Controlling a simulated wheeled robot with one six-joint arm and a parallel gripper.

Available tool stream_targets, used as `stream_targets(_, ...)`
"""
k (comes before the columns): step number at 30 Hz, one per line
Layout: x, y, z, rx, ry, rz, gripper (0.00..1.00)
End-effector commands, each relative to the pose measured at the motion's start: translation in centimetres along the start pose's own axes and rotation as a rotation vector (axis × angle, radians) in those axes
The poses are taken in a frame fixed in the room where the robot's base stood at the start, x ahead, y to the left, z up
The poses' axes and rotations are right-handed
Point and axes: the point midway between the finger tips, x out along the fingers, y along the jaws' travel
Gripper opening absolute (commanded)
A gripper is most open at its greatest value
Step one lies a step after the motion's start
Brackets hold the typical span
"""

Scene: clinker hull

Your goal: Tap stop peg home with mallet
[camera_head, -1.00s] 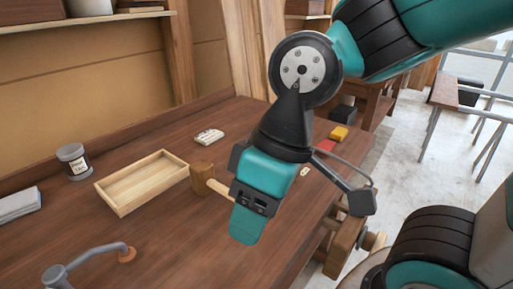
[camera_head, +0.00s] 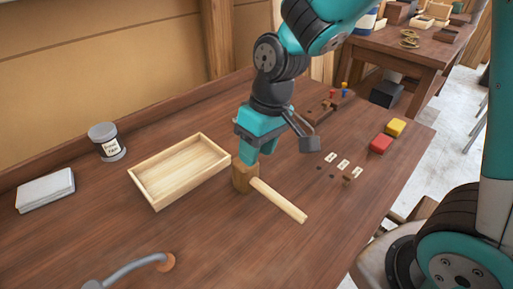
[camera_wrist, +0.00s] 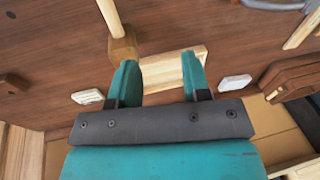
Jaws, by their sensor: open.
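A wooden mallet lies on the brown workbench. Its block head (camera_head: 244,178) is beside the tray's right end and its pale handle (camera_head: 279,201) points to the lower right. My gripper (camera_head: 250,160) is above and just behind the mallet head, pointing down. In the wrist view my gripper (camera_wrist: 159,60) is open and empty, with the mallet head (camera_wrist: 123,47) just beyond the left finger. A small brown stub (camera_head: 347,179), perhaps the stop peg, stands in a row with dark holes and pale labels (camera_head: 343,165); its depth is unclear.
A shallow wooden tray (camera_head: 180,172) is left of the mallet. A labelled tin (camera_head: 107,142) and pale stack (camera_head: 45,191) are farther left. A grey curved arm (camera_head: 130,269) is at front. Bench centre is clear.

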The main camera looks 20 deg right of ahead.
Motion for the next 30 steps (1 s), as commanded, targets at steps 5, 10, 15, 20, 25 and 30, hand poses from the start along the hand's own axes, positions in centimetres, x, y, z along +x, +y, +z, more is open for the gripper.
stream_targets(5,5.2,4.9,-3.4,0.052,-0.060,0.098,0.44)
stream_targets(10,9.0,7.8,-4.4,0.063,-0.090,0.162,0.44)
stream_targets(15,10.6,8.7,-4.6,0.064,-0.099,0.185,0.44)
stream_targets(20,11.4,8.8,-4.5,0.063,-0.099,0.185,0.44)
stream_targets(25,13.0,9.1,-4.3,0.063,-0.099,0.185,0.44)
stream_targets(30,15.2,9.5,-4.1,0.063,-0.099,0.185,0.44)
